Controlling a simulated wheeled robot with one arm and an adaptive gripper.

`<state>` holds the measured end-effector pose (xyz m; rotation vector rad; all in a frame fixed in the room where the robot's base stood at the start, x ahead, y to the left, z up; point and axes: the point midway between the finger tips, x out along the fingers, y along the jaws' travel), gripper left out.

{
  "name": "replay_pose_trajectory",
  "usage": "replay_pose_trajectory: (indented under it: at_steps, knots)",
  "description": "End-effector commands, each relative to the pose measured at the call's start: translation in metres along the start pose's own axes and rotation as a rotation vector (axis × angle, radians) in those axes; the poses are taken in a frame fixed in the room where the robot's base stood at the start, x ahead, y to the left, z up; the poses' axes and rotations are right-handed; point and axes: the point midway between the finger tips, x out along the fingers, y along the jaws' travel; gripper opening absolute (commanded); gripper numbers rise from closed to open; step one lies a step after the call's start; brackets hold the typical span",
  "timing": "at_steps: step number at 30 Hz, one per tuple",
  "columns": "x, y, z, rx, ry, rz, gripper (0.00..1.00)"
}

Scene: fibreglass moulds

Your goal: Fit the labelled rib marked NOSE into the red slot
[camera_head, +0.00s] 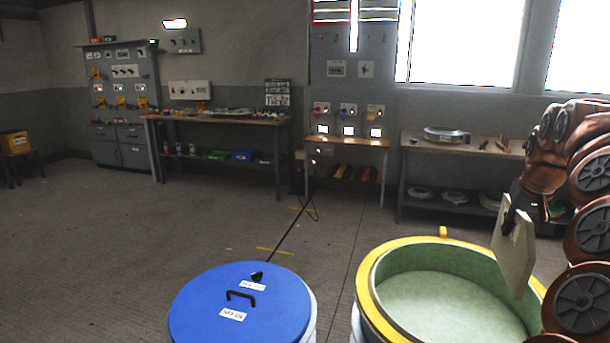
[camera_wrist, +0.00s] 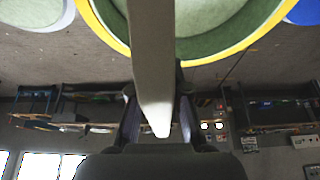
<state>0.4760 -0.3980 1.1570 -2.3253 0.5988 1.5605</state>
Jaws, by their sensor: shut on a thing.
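My gripper (camera_head: 508,214) is shut on a flat cream plate (camera_head: 517,252), which may be the rib. The plate hangs tilted above the right part of a yellow-rimmed round tub. No NOSE label can be read on it. In the wrist view the plate (camera_wrist: 152,60) shows edge-on as a grey bar between the two dark fingers (camera_wrist: 159,108), its pale tip towards the palm. I cannot make out a red slot in either view.
The yellow-rimmed tub (camera_head: 372,262) with a pale green inside stands in front. A blue-lidded drum (camera_head: 205,295) with a black handle is left of it. Benches (camera_head: 220,119) and a grey cabinet (camera_head: 103,75) line the far wall. The floor (camera_head: 110,225) at left is clear.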

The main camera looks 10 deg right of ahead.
Motion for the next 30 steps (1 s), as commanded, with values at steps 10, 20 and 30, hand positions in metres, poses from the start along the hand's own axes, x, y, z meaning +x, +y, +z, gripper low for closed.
replay_pose_trajectory:
  at_steps: [10,20,30]
  knots:
    - [0.026,-0.067,-0.004,-0.074,-0.001,-0.013,0.0]
    - [0.067,-0.19,0.015,-0.211,0.003,-0.051,0.0]
    - [0.101,-0.327,0.079,-0.368,0.011,-0.126,0.0]
